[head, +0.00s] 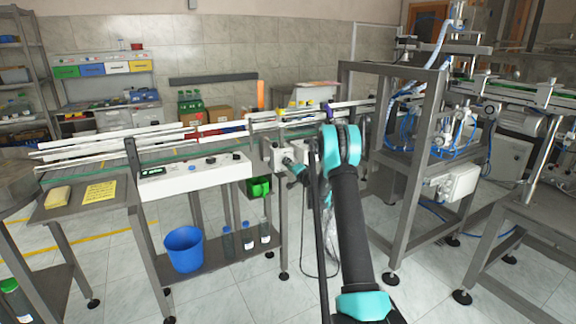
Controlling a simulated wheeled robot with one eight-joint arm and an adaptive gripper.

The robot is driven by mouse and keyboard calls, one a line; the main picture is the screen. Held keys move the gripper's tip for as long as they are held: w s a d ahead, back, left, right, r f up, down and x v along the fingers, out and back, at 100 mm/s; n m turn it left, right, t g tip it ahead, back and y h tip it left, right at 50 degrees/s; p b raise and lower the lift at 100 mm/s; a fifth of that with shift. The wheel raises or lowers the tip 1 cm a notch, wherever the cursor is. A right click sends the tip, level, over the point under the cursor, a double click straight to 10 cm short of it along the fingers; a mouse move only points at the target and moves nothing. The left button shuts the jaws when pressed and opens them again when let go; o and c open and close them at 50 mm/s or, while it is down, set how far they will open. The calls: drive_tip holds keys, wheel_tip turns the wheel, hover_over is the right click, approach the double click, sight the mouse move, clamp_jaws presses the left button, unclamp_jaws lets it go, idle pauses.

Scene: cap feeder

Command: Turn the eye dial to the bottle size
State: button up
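A small light-grey box (280,153) is mounted at the front of the conveyor, near the middle of the head view. The eye dial cannot be made out clearly; the face of this box is partly covered by the end of my arm. My gripper (289,162) is small and dark, right at the front of this box. I cannot tell whether it touches anything or whether its fingers are open. A long white control panel (195,176) with several knobs and buttons sits to the left, below the conveyor.
A yellow note (100,192) and sponge (57,197) lie on the left side table. A metal machine frame (420,150) stands close to the right of my arm.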

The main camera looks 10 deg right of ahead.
drive_tip(key=o, duration=0.4)
drive_tip(key=shift+c, duration=0.2)
drive_tip(key=v, duration=1.2)
drive_tip(key=shift+s+a, duration=0.1)
drive_tip(key=s+a+r+n+g, duration=0.2)
drive_tip(key=s+a+n+g, duration=0.25)
drive_tip(key=s, duration=0.65)
drive_tip(key=s+a+r+n+g, duration=0.3)
drive_tip(key=s+a, duration=0.3)
drive_tip(key=s, duration=0.5)
drive_tip(key=s+d+f+g+h, duration=0.1)
drive_tip(key=s+d+f+h, duration=0.1)
drive_tip(key=s, duration=0.9)
drive_tip(key=s+d+f+n+g+h, duration=0.1)
drive_tip(key=s+d+f+g+h, duration=0.1)
drive_tip(key=s, duration=0.9)
drive_tip(key=s+d+f+n+g+h, duration=0.1)
drive_tip(key=s+f, duration=0.4)
drive_tip(key=s, duration=0.6)
drive_tip(key=d+g+h, duration=0.1)
drive_tip(key=d, duration=0.1)
drive_tip(key=shift+d, duration=0.4)
